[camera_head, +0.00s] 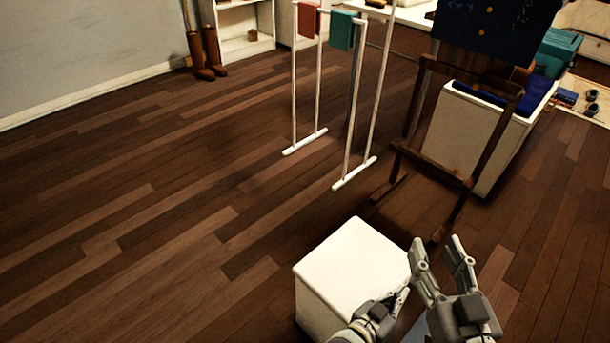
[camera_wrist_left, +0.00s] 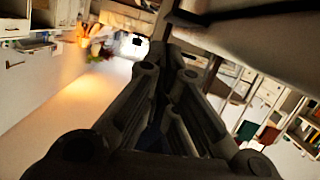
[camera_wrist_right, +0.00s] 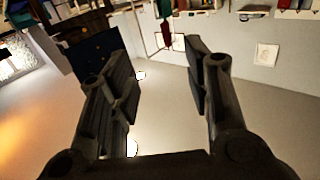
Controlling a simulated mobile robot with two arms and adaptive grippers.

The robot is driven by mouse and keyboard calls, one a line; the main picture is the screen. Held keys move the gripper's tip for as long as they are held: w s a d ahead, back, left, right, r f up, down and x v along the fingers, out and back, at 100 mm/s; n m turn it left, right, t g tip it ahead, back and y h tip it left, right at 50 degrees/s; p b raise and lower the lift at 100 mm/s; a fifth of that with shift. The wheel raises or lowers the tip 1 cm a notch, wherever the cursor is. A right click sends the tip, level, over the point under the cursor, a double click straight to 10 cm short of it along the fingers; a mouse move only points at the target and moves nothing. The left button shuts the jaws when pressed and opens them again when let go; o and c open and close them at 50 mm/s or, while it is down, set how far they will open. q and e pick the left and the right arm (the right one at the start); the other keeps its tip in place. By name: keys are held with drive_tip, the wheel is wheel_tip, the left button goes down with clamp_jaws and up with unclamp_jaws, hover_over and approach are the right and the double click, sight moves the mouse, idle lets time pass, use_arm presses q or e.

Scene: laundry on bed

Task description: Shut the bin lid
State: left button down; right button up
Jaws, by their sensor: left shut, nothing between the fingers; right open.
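The white bin (camera_head: 315,305) stands on the wooden floor in the lower middle of the head view. Its flat white lid (camera_head: 355,256) lies across the top and looks shut; I see no gap along the visible edges. My left gripper (camera_head: 402,292) is shut and empty at the bin's near right side, overlapping its edge in the picture. Whether it touches the bin I cannot tell. My right gripper (camera_head: 438,243) is open and empty, just right of the bin, fingers pointing up. Its spread fingers also show in the right wrist view (camera_wrist_right: 163,85). The bin's near right side is partly hidden.
A white drying rack (camera_head: 348,130) with red and teal cloths stands behind the bin. A dark wooden easel (camera_head: 435,167) and a white hamper (camera_head: 465,138) with blue cloth stand at the back right. The floor left of the bin is clear.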

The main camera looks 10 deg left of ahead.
use_arm(q)
drive_tip(key=shift+s+d+f+b, duration=0.15)
drive_tip(key=shift+f+b, duration=0.25)
drive_tip(key=shift+f, duration=0.7)
use_arm(e)
drive_tip(key=shift+s+a+r+t+y, duration=0.1)
drive_tip(key=shift+r+t+y, duration=0.05)
drive_tip(key=shift+r+t, duration=0.55)
drive_tip(key=shift+s+a+r+t+y, duration=0.1)
drive_tip(key=shift+r+t, duration=0.25)
drive_tip(key=shift+r, duration=0.6)
drive_tip(key=shift+s+a+r+t+y, duration=0.1)
drive_tip(key=shift+r+t+y, duration=0.05)
drive_tip(key=shift+r+t, duration=0.55)
drive_tip(key=shift+w+a+f+g, duration=0.1)
drive_tip(key=shift+w+a+g, duration=0.25)
drive_tip(key=shift+w+a, duration=0.45)
drive_tip(key=shift+d, duration=0.2)
